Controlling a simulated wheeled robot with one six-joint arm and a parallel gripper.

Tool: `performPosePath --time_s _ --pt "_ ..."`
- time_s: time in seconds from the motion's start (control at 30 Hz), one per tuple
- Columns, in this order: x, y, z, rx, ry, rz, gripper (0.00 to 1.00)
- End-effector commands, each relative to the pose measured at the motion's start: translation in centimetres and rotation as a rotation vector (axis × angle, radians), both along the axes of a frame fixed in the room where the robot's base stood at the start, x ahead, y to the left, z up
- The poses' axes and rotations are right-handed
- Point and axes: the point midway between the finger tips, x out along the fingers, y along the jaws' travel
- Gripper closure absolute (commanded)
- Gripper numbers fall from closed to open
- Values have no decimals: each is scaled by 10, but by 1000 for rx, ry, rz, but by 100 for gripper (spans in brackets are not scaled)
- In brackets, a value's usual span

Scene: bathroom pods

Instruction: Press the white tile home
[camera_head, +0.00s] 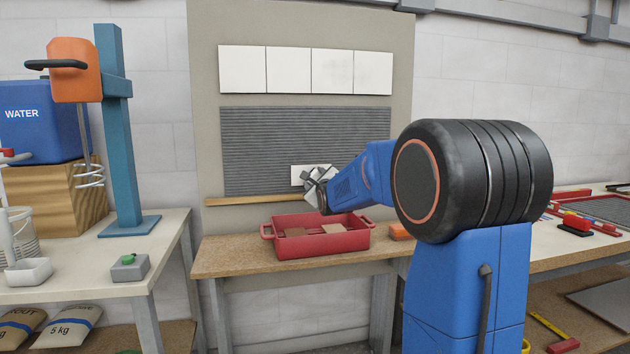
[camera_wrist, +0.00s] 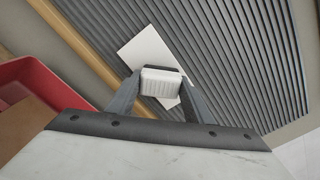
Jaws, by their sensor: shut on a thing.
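The white tile (camera_head: 298,174) is at the lower part of the grey ridged bed (camera_head: 300,130) on the wall panel, just above a wooden ledge (camera_head: 240,200). It also shows in the wrist view (camera_wrist: 147,47), flat-facing me against the ridges. I cannot tell whether it sits fully against the bed. My gripper (camera_head: 318,180) is in front of the tile's right part. In the wrist view its two fingers (camera_wrist: 160,88) are shut on a pale ribbed block (camera_wrist: 162,83) with a dark edge, which overlaps the tile and hides its middle. Contact between block and tile is unclear.
A row of white tiles (camera_head: 305,71) is fixed above the bed. A red tray (camera_head: 322,243) with brownish pieces stands on the bench (camera_head: 235,257) below. An orange block (camera_head: 398,231) is right of it. A blue-green stand (camera_head: 118,130) is at left.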

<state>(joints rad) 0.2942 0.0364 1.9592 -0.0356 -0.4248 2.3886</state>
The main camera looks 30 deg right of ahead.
Motion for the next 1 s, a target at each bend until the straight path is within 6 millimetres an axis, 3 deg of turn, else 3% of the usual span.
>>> performPosePath --time_s 1.0 --pt "10 -3 0 0 0 0 77"
